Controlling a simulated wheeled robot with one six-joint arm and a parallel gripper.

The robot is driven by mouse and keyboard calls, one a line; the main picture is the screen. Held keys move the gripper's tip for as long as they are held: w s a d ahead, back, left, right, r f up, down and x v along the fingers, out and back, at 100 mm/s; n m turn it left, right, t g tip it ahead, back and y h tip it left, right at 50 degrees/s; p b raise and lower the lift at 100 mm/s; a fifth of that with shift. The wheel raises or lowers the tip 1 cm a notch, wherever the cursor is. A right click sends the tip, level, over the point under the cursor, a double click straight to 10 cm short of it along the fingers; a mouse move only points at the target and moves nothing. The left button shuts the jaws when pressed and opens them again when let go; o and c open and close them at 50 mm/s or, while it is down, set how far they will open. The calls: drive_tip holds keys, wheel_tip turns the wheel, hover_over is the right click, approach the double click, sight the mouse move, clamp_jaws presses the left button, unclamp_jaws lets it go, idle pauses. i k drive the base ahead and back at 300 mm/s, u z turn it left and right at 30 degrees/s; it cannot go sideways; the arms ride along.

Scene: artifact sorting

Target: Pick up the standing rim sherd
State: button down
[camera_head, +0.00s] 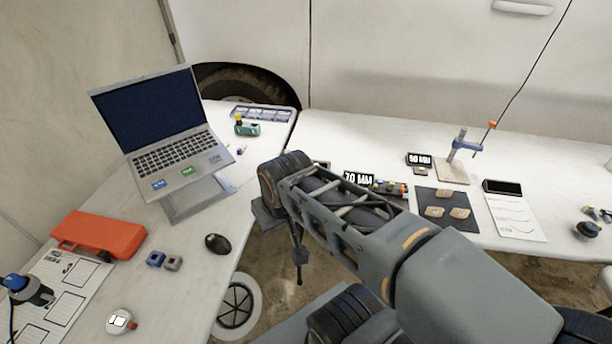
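Three tan sherds lie on a dark mat (425,232) on the right-hand table: one at the back (442,194), one at the front left (434,211) and one at the front right (459,213). They look flat. I cannot pick out a sherd that clearly stands upright. My arm crosses the middle of the view and hides part of the table's front edge. A thin dark part, perhaps my gripper (299,262), hangs below the arm's far end over the gap between the tables. Its fingers cannot be made out, and I see nothing held there.
Number cards (358,178), a blue-clamped stand (465,145) and a paper sheet (513,212) surround the mat. The left table carries a laptop (165,140), an orange case (98,236) and a mouse (217,243). Bare tabletop lies behind the cards.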

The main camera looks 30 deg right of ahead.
sight(456, 213)
drive_tip(key=z, duration=1.9)
drive_tip(key=k, duration=0.35)
drive_tip(key=z, duration=0.6)
drive_tip(key=i, duration=0.45)
drive_tip(key=u, duration=0.05)
